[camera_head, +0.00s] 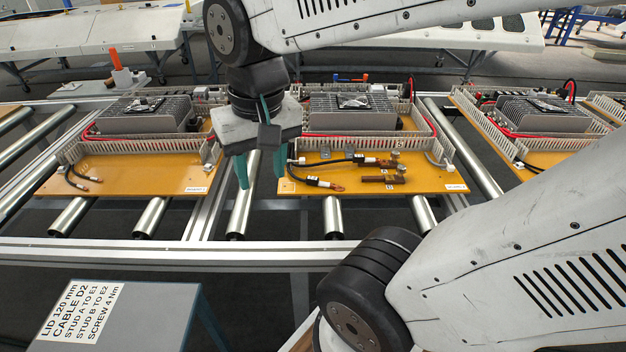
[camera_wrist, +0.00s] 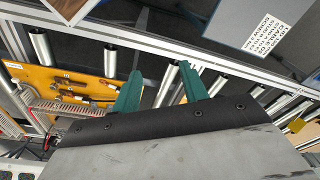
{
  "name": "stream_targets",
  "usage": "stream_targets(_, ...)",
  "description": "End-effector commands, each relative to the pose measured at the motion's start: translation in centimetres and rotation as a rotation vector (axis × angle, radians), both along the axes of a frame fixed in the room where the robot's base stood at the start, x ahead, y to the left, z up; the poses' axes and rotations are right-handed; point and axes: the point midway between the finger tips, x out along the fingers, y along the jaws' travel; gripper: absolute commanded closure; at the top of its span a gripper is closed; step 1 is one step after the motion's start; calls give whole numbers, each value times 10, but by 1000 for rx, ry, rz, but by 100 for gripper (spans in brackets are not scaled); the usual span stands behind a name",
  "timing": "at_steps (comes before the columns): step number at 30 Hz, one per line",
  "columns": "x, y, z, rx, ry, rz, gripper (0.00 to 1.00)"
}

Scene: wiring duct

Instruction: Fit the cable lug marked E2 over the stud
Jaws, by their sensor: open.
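My gripper (camera_head: 261,172) is open and empty, its teal fingers pointing down near the left edge of the middle orange panel (camera_head: 425,184). On that panel, two black cables with white sleeves end in copper lugs, a front lug (camera_head: 336,187) and a rear lug (camera_head: 372,161). Both lie right of my gripper, apart from it. I cannot read which lug is marked E2. Copper bars with upright studs, one in front (camera_head: 399,174) and one behind (camera_head: 395,156), stand right of the lugs. The wrist view shows my open gripper (camera_wrist: 160,88) and the panel (camera_wrist: 38,78) to its left.
A grey cabinet (camera_head: 120,310) bears a sign reading "STUD A TO E1, STUD B TO E2". Grey slotted ducts (camera_head: 436,146) and a finned heatsink unit (camera_head: 350,115) stand behind the lugs. Similar panels flank this one on the rollers (camera_head: 333,217).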

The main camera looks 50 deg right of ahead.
Motion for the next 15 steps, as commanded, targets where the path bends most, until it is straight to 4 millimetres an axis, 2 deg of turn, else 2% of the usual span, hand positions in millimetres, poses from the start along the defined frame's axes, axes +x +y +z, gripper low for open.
stream_targets(3, 36, -31, -9, 20, 19, -294, 56)
stream_targets(8, 79, -79, -27, 46, 28, -689, 56)
stream_targets(15, 129, -161, -75, 79, 38, -1271, 56)
